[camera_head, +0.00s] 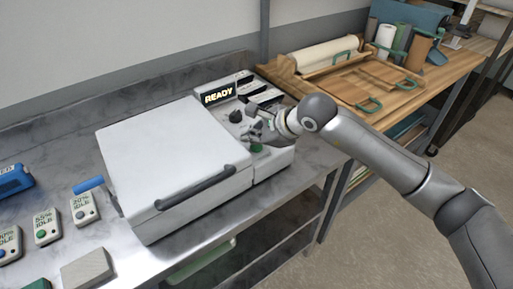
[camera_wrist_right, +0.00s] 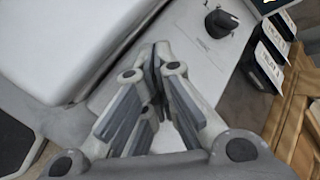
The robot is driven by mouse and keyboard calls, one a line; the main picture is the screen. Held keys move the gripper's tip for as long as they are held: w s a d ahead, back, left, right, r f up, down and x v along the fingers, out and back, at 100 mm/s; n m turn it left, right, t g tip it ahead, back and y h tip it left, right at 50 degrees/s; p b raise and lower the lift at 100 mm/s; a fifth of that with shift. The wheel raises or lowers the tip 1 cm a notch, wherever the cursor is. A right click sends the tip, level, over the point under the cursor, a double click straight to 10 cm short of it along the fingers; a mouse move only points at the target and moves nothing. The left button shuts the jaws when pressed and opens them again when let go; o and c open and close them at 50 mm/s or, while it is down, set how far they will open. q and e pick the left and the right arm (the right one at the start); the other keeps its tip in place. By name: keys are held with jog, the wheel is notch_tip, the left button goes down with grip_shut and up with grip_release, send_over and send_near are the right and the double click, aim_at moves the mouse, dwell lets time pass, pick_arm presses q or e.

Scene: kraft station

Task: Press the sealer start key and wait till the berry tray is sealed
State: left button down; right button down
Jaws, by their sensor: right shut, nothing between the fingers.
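The white sealer (camera_head: 165,150) stands on the metal bench with its lid shut and the dark handle (camera_head: 195,187) at the front. Its display (camera_head: 218,94) reads READY. A green key (camera_head: 256,148) shows on the panel right of the lid, just below my right gripper (camera_head: 256,133). The gripper is shut and empty, its fingers pointing at the panel; I cannot tell whether it touches the key. In the right wrist view the shut fingertips (camera_wrist_right: 157,52) are over the panel, below a black knob (camera_wrist_right: 221,22), and the key is hidden. No berry tray is visible. My left gripper is out of view.
Small labelled units (camera_head: 46,226) reading IDLE stand at the left, near a blue device (camera_head: 13,180). A grey block (camera_head: 87,268) lies at the front. Labelled cards (camera_head: 264,97) stand behind the panel. A wooden bench (camera_head: 330,84) with rolls and boards is at the right.

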aim_at(253, 148)
jog(key=shift+f+b, duration=0.5)
jog(key=shift+b, duration=0.15)
dwell(0.8)
jog(key=shift+r, duration=0.15)
dwell(0.3)
jog(key=shift+r, duration=0.75)
jog(key=shift+r, duration=0.1)
jog(key=shift+r+p, duration=1.05)
jog(key=shift+r, duration=1.35)
